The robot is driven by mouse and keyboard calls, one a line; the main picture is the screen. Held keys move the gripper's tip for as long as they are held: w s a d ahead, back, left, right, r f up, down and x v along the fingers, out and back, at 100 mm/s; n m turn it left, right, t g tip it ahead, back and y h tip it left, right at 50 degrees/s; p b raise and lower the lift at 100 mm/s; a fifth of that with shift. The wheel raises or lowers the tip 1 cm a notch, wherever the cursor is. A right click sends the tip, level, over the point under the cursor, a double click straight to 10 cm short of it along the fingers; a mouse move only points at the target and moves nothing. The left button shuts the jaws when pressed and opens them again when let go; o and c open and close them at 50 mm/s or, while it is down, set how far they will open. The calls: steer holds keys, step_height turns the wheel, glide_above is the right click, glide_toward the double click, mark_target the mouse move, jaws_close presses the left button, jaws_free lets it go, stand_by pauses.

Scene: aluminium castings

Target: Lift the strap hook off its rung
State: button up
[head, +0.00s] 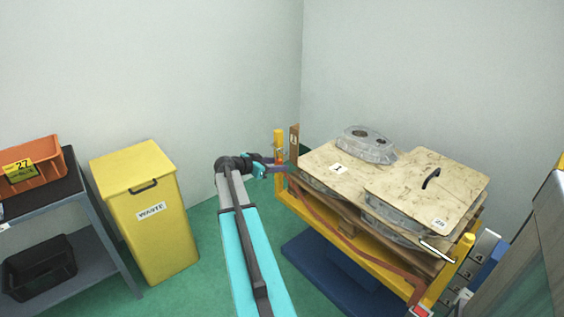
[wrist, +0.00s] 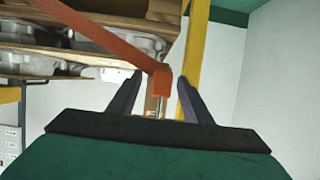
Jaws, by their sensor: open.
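The strap (head: 330,222) is a red-brown band slung along the near side of the loaded stand. In the wrist view the strap (wrist: 118,48) comes down from the upper left to a folded orange end (wrist: 161,82). A small metal piece, apparently the strap hook (wrist: 157,106), shows just below that end. My gripper (wrist: 158,88) is open, with the strap end and hook between its two dark fingers. I cannot tell whether either finger touches them. In the head view my gripper (head: 272,167) is beside the stand's far-left yellow post (head: 279,142). The rung itself is not clearly visible.
The stand carries aluminium castings (head: 368,145) between wooden boards (head: 400,183). The yellow post (wrist: 197,45) rises close by the right finger. A yellow waste bin (head: 150,220) and a shelf with an orange bin (head: 38,165) stand left. Green floor lies between.

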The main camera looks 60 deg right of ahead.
jaws_close()
steer(key=shift+r, duration=0.2)
stand_by(0.3)
steer(key=shift+r, duration=0.6)
steer(key=s+a+b, duration=0.2)
steer(key=s+a, duration=0.1)
steer(key=s, duration=0.5)
steer(key=s+a+b, duration=0.2)
steer(key=s, duration=0.7)
steer(key=shift+s+a+r, duration=0.15)
steer(key=shift+s+a, duration=0.05)
steer(key=shift+a, duration=0.2)
steer(key=shift+s+p, duration=0.2)
steer(key=shift+p, duration=0.35)
steer(key=shift+s+a+p, duration=0.1)
steer(key=shift+s+p, duration=0.1)
steer(key=shift+p, duration=0.6)
